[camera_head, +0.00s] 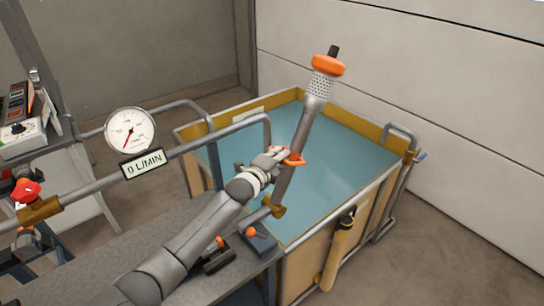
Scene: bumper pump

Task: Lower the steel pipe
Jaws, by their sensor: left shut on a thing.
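The steel pipe (300,141) stands raised and leans to the right over the near part of the water tank. Its perforated strainer (319,88) and orange end cap (328,65) point up, well above the water. Its lower end meets a brass joint (275,208) near the tank's front left edge. My left gripper (288,156) is at an orange handle (296,160) on the pipe's middle and is shut on it. The fingers are small and partly hidden by the handle. My right gripper is not in view.
The tank (325,240) has a yellow rim and blue-green water with open surface. A round gauge (130,130) and a "0 L/MIN" display (143,164) sit on the left piping. A red valve knob (26,190) is far left. A yellow cylinder (338,250) hangs on the tank's front.

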